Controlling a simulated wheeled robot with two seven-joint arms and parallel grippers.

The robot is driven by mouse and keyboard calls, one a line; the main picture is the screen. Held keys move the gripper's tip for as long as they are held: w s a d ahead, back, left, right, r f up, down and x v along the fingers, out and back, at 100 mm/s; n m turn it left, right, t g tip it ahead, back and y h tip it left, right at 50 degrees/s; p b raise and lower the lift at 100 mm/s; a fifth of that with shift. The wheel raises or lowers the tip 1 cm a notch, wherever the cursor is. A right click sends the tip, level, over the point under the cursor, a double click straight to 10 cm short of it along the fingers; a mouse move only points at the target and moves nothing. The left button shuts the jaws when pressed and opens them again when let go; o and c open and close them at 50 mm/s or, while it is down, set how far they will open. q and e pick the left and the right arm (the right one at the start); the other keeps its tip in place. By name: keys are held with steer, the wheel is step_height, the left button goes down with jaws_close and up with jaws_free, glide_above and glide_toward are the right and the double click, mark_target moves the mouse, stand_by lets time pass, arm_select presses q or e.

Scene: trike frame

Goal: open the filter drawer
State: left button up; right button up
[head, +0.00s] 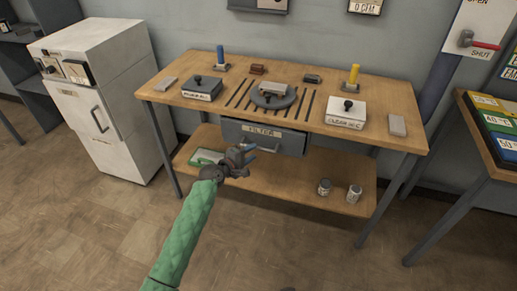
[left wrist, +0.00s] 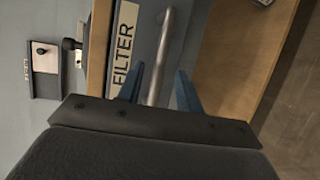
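The filter drawer (head: 290,142) is a blue-grey drawer under the wooden workbench top, with a cream FILTER label; it looks shut. In the left wrist view the label (left wrist: 124,45) and the grey bar handle (left wrist: 164,55) show large. My left gripper (head: 250,153) is in front of the drawer's lower left part. In the left wrist view its two blue fingers (left wrist: 159,88) are apart, one on each side of the handle bar in the picture. The gap is wider than the bar, and I cannot tell whether the bar is at fingertip depth. My right gripper is not in view.
The workbench (head: 380,108) has a lower shelf (head: 280,187) with a green-edged tray (head: 206,157) and two jars (head: 325,187). A white cabinet (head: 108,120) stands left and another table (head: 490,140) right. The floor in front is clear.

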mark_target(258, 148)
arm_select(q)
steer(key=shift+x, duration=2.45)
jaws_close()
